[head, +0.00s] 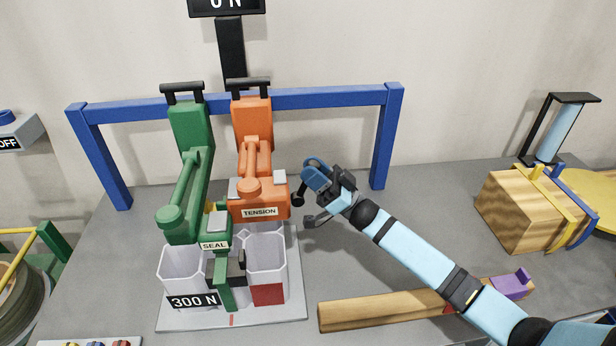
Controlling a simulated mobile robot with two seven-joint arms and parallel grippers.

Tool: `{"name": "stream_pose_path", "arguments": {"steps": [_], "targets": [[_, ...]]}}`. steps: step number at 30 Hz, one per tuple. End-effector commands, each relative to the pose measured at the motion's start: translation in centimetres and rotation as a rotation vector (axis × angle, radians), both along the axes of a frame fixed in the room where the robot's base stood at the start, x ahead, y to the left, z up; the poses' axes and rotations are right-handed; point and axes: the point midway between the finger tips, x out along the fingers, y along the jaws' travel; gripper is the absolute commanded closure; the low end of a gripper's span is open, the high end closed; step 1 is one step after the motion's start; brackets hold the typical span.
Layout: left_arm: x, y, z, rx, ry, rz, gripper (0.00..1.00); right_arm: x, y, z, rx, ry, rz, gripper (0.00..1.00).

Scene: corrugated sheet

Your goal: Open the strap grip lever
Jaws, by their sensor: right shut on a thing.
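The green tool (190,150) marked SEAL stands to the left of the orange one. My left gripper is not in view.
A strapped wooden block (520,220) stands on the right.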

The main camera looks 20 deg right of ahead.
Motion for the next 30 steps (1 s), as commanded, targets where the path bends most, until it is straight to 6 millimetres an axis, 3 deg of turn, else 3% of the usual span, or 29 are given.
{"name": "stream_pose_path", "arguments": {"steps": [15,16,19,30], "targets": [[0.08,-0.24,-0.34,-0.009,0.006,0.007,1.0,-0.06,-0.14,-0.15,0.024,-0.003,0.001,1.0],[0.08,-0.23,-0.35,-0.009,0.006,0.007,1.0,-0.07,-0.13,-0.15,0.024,-0.003,0.001,0.67],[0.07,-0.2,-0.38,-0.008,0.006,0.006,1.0,-0.06,-0.14,-0.15,0.024,-0.003,0.001,0.44],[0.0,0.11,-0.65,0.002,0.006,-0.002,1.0,-0.28,-0.54,-0.64,0.022,-0.003,0.0,0.44]]}}
